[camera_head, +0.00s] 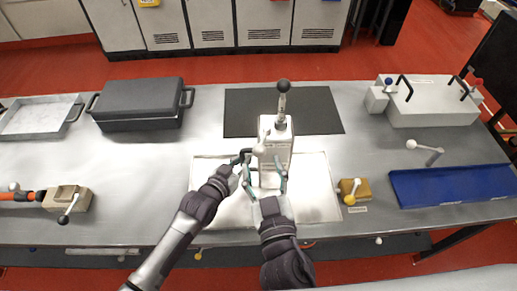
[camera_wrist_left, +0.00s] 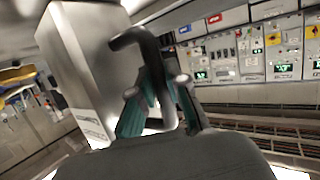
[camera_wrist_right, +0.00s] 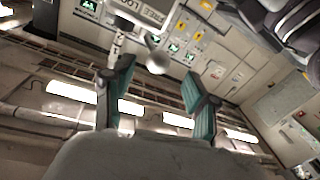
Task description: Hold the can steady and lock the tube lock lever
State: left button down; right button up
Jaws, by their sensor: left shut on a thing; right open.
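The can (camera_head: 276,138), a pale upright box, stands near the middle of the bench. It rises at the left of the left wrist view (camera_wrist_left: 85,50). My left gripper (camera_head: 242,160) is shut on the can's black bent handle (camera_wrist_left: 135,40) at its left side. A pale ball-ended lever (camera_head: 259,150) is on the can's near face; its ball shows in the right wrist view (camera_wrist_right: 158,63), below a label reading FREE and LOCK. My right gripper (camera_head: 266,174) is open just in front of the can, its fingers either side of the ball's line, apparently not touching it.
A light tray (camera_head: 315,195) and a dark mat (camera_head: 240,112) lie around the can. A dark case (camera_head: 140,103) is at left, a yellow block with a lever (camera_head: 352,190) and a blue tray (camera_head: 450,185) at right. A black-knobbed post (camera_head: 283,92) tops the can.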

aim_at(258, 150)
jog(key=shift+w+a, duration=0.15)
jog(key=shift+w, duration=1.15)
jog(key=shift+w+a, duration=0.15)
jog(key=shift+w, duration=1.15)
grip_shut()
